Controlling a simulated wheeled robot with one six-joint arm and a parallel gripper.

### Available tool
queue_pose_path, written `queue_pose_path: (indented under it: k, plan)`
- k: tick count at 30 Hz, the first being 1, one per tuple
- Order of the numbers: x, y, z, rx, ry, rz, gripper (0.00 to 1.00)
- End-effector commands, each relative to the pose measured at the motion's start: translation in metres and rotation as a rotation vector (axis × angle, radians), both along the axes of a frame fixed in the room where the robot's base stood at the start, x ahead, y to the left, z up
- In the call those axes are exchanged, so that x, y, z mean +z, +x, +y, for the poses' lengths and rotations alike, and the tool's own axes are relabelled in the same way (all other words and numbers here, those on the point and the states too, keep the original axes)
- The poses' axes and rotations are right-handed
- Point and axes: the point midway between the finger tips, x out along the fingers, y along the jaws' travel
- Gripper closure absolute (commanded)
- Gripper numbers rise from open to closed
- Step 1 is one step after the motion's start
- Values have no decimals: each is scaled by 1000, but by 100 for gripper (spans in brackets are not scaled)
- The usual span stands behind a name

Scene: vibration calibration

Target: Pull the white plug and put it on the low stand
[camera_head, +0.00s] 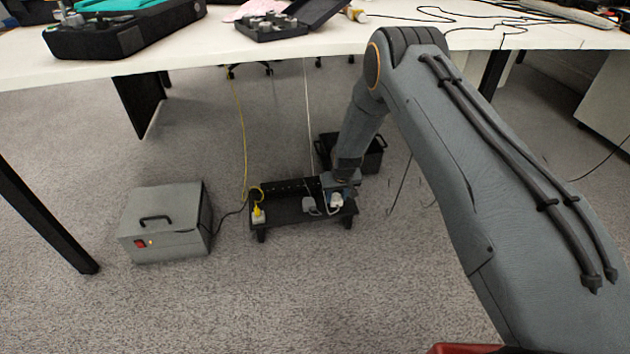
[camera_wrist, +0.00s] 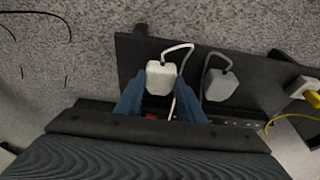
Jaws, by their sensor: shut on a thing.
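The white plug (camera_wrist: 160,77) is between the two blue fingers of my gripper (camera_wrist: 160,92), which is shut on it. Its white cord loops to the right of it. In the head view, the white plug (camera_head: 337,201) and my gripper (camera_head: 342,190) are at the right end of the low black stand (camera_head: 285,213). The stand's board (camera_wrist: 138,52) shows behind the plug in the wrist view. A black socket strip (camera_head: 285,187) runs along the stand's back edge. Whether the plug touches the strip or the board cannot be told.
A grey plug (camera_wrist: 219,85) is close to the right of the white one in the wrist view. A plug with a yellow cord (camera_head: 258,214) is at the stand's left end. A grey box (camera_head: 165,225) stands left of the stand, and the white table (camera_head: 200,45) is above.

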Motion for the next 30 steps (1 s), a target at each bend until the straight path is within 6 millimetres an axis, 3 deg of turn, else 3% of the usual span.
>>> queue_pose_path:
  k: [5, 6, 9, 20, 30]
  plan:
    - [-3, 0, 0, 0, 0, 0, 86]
    - [-2, 0, 0, 0, 0, 0, 60]
    - [-2, 0, 0, 0, 0, 0, 43]
    - [-1, 0, 0, 0, 0, 0, 43]
    - [13, -4, -1, 0, 0, -1, 43]
